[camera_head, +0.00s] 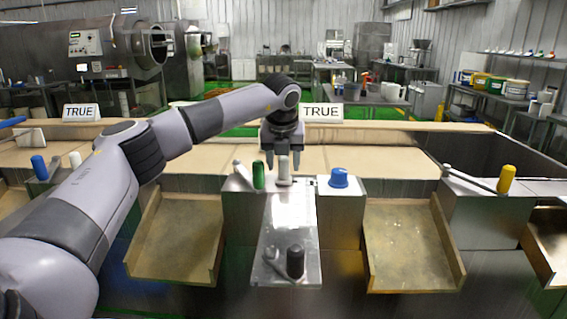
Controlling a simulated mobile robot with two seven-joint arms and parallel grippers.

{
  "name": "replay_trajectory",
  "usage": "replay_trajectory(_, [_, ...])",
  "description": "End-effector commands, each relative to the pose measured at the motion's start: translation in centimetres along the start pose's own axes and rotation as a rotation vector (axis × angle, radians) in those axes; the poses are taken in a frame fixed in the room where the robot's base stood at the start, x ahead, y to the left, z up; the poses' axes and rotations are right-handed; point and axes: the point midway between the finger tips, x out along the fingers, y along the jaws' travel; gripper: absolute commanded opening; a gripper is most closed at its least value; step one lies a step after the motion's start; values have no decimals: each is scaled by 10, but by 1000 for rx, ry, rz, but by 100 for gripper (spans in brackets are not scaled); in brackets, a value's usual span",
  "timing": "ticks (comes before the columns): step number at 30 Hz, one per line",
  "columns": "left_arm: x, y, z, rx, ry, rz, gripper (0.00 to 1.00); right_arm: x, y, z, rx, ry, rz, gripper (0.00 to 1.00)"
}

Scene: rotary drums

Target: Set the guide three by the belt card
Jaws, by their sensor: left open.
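Two white cards reading "TRUE" stand behind the belt, one at the centre (322,112) and one at the left (81,112). Lever arms with coloured handles sit on metal boxes along the near edge: a blue handle (39,168) at left, a green handle (258,176) at centre, a yellow handle (507,180) at right. No number marks guide three legibly. My left gripper (283,160) points down at the centre, open, fingers around or just above a pale upright post (284,178), right of the green handle. I cannot tell whether they touch it. My right gripper is not in view.
A blue knob (339,178) sits on a box right of the post. A metal plate (290,225) slopes toward me, with a black-handled crank (295,262) at its lower end. Tan chutes hang left (178,240) and right (412,240). The tan belt (375,160) is bare.

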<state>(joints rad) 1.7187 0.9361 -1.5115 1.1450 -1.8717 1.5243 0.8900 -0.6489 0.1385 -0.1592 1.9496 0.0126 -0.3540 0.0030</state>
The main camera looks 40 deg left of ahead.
Motion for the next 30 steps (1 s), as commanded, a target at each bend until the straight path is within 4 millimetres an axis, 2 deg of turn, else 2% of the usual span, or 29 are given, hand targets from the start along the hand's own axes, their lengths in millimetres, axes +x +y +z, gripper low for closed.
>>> replay_trajectory(4, [11, 0, 0, 1, 0, 0, 54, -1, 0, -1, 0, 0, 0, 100])
replay_trajectory(12, [13, 0, 0, 2, -1, -1, 54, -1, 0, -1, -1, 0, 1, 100])
replay_trajectory(14, [13, 0, 0, 2, -1, 0, 38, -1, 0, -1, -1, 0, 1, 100])
replay_trajectory(15, [13, 0, 0, 2, -1, 0, 25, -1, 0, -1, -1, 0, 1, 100])
replay_trajectory(17, [13, 0, 0, 2, -1, 0, 5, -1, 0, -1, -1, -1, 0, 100])
replay_trajectory(18, [13, 0, 0, 2, -1, 0, 0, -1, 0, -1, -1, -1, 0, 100])
replay_trajectory(30, [13, 0, 0, 2, 0, 0, 0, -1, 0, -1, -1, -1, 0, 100])
